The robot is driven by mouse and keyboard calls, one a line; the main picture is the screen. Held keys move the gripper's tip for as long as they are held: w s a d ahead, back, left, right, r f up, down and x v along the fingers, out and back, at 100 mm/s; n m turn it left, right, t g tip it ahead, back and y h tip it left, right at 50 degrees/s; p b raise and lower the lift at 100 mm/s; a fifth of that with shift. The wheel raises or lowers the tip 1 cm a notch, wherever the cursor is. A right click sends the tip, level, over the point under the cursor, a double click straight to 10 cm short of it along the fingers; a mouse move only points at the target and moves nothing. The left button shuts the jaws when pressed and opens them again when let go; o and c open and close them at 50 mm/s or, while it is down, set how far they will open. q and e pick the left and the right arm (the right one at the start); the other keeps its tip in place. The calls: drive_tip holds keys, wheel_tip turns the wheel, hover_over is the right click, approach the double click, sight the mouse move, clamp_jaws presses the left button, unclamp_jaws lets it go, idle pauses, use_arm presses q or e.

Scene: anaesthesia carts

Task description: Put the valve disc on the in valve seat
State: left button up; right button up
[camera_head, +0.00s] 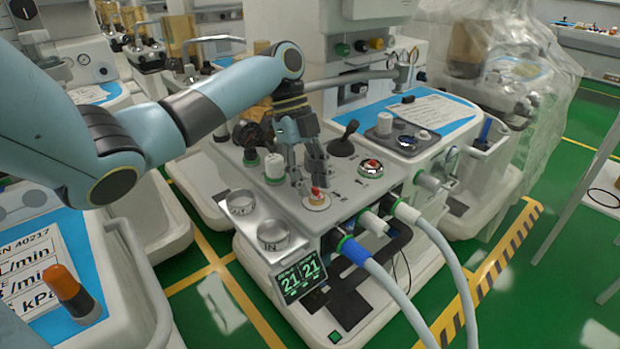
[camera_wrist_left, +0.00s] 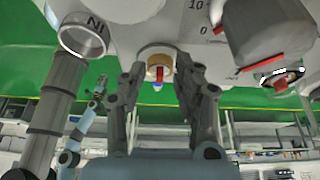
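The in valve seat (camera_head: 273,236) is an empty-looking silver ring marked IN at the cart's front left corner. It also shows upside down in the left wrist view (camera_wrist_left: 84,36). What looks like the valve disc (camera_head: 316,197), small with a red tip, sits on a pale round base behind and right of that seat. In the left wrist view the disc (camera_wrist_left: 158,72) shows a tan rim and a red and blue middle. My left gripper (camera_head: 308,176) is open just above it, fingers apart on either side. A distant light blue arm, apparently mine, ends in a small gripper (camera_wrist_left: 99,88).
A second silver ring (camera_head: 240,203) lies behind the in seat. A black lever (camera_head: 345,139), a white knob (camera_head: 274,167) and a red-topped dome (camera_head: 370,168) stand around the gripper. Hoses (camera_head: 390,285) leave the cart's front right.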

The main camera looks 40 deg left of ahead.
use_arm(q)
drive_tip(key=v, duration=1.2)
idle(0.4)
